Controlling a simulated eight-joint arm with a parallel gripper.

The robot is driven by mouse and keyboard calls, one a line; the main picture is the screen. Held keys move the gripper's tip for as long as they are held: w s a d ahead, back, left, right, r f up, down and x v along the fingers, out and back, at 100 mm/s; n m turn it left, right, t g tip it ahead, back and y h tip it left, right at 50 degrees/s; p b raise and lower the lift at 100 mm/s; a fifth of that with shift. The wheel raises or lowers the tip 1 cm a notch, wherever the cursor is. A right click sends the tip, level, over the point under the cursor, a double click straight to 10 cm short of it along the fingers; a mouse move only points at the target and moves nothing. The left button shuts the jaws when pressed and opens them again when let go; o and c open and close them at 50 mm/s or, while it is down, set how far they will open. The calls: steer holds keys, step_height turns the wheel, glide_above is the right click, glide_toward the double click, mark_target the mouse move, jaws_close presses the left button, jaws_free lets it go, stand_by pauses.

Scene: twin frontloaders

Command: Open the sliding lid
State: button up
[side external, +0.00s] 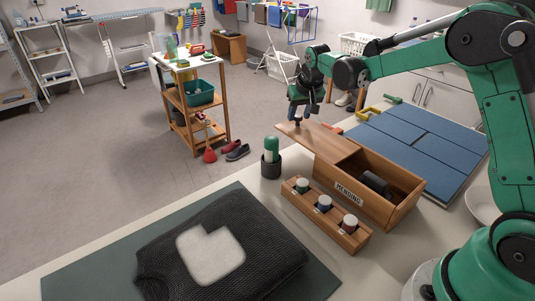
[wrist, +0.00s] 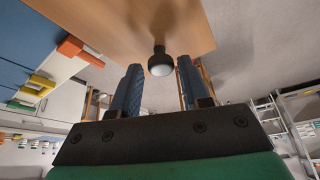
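The wooden box (side external: 370,188) labelled MENDING stands on the worktop. Its wooden sliding lid (side external: 318,141) is partly drawn out toward the upper left and overhangs that end of the box. The right part of the box is uncovered, showing a dark roll (side external: 375,183) inside. A small dark knob (side external: 297,123) stands near the lid's outer end. My gripper (side external: 302,112) is above that end. In the wrist view, the lid (wrist: 120,22) fills the top and the light-tipped knob (wrist: 160,62) shows between my two blue fingertips, with gaps on both sides. My gripper is open and empty.
A wooden rack (side external: 325,215) with several spools stands in front of the box. A dark cup (side external: 270,167) with a green item is left of it. Blue panels (side external: 417,140) lie behind. A dark knit garment (side external: 165,250) lies on a mat at the front left.

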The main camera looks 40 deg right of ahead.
steer(key=shift+o, duration=0.9)
steer(key=shift+v, duration=2.8)
steer(key=shift+s+a+r, duration=0.1)
steer(key=shift+s+a, duration=0.05)
steer(key=n+t, duration=0.1)
steer(key=n, duration=0.1)
glide_toward(302, 132)
steer(key=s+a+r, duration=0.3)
steer(key=a+r, duration=0.1)
steer(key=s+a+f+n+t+y, duration=0.1)
steer(key=s+a+f+n+t, duration=0.1)
steer(key=s, duration=0.7)
steer(key=a+f, duration=0.1)
steer(key=a, duration=0.1)
steer(key=shift+s+a+n+y, duration=0.3)
steer(key=shift+s+y, duration=0.05)
steer(key=shift+y, duration=0.05)
